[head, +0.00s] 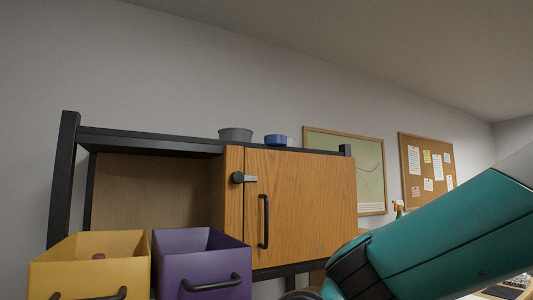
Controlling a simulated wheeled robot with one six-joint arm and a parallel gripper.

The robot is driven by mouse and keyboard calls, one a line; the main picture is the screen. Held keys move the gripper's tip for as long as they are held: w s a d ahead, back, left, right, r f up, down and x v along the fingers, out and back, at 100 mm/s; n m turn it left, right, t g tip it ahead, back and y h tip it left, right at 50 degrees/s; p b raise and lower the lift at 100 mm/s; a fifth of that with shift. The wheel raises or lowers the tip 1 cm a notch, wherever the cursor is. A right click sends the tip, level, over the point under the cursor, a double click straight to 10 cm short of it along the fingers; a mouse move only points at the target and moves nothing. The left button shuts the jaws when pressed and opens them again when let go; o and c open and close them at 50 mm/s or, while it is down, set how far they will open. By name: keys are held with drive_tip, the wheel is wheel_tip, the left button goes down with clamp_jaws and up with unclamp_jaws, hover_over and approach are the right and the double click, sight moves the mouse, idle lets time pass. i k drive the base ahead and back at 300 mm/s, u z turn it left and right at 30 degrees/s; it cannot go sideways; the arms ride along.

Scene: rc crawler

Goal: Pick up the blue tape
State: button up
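A blue roll (276,140), which looks like the blue tape, lies on the top board of the black-framed cabinet (150,143). It sits just right of a grey bowl-like container (236,134), with a small gap between them. Something pale shows at the right side of the roll, too small to make out. My teal arm reaches in from the lower right, below and to the right of the roll. My gripper is not in view, so its state does not show.
The cabinet has a closed wooden door (315,205) with a black handle and an open compartment on the left. A yellow bin (90,265) and a purple bin (201,270) stand in front of it, low. Clear wall lies above the top board.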

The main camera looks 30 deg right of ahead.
sight(271, 139)
drive_tip(key=u, duration=0.5)
drive_tip(key=k, duration=1.2)
drive_tip(key=z, duration=0.15)
drive_tip(key=i, duration=0.65)
drive_tip(key=z, duration=1.2)
drive_tip(key=i, duration=1.15)
drive_tip(key=u, duration=0.15)
